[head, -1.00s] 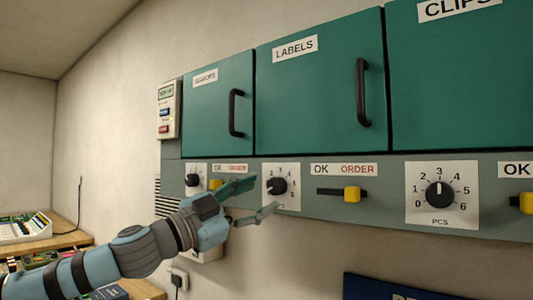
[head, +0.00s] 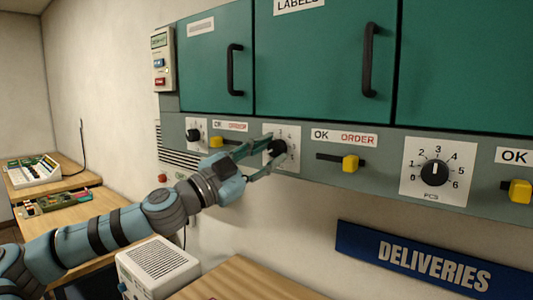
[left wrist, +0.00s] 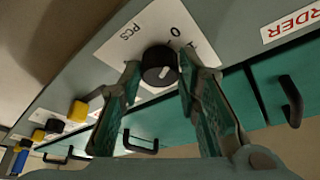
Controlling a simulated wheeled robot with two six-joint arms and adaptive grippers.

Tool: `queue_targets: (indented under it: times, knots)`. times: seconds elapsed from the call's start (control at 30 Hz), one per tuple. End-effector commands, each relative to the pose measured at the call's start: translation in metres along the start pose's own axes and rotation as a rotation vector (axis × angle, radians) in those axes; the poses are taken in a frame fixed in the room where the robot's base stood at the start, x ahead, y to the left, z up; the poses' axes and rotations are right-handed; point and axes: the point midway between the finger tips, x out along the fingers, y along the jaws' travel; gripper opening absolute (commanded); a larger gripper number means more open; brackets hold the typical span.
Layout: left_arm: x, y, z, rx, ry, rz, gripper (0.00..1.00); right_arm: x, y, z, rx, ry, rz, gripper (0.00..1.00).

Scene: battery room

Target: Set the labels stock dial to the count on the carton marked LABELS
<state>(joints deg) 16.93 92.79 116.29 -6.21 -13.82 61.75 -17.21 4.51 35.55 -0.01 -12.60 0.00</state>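The labels stock dial has a black knob (head: 277,148) on a white plate, below the green cabinet door marked LABELS (head: 320,60). The door is shut. My left gripper (head: 264,156) is at this dial with its fingers apart, one on each side of the knob. In the left wrist view the knob (left wrist: 160,66) stands between the fingertips, and I cannot tell whether they touch it. A white mark shows on the knob, but the number it points to cannot be read. No carton marked LABELS is in view. My right gripper is not in view.
A yellow slider (head: 350,163) beside an OK/ORDER strip lies right of the dial. Another dial (head: 435,174) is farther right. Black door handles (head: 370,60) stick out above. A blue DELIVERIES sign (head: 430,262) and a grey vented box (head: 158,268) are below.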

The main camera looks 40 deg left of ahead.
Motion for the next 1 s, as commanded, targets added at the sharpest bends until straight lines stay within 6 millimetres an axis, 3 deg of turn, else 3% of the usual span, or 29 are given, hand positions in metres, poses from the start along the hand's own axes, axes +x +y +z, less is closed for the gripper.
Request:
queue_targets:
  times: [0.1,0.47,1.0]
  knots:
    - [0.000,0.000,0.000,-0.001,0.001,0.000,0.03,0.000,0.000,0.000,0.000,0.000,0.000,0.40]
    - [0.000,0.000,0.000,0.061,-0.001,0.026,0.03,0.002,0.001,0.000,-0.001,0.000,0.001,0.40]
    - [0.000,-0.005,-0.001,0.424,-0.001,0.174,0.03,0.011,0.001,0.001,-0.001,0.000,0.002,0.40]
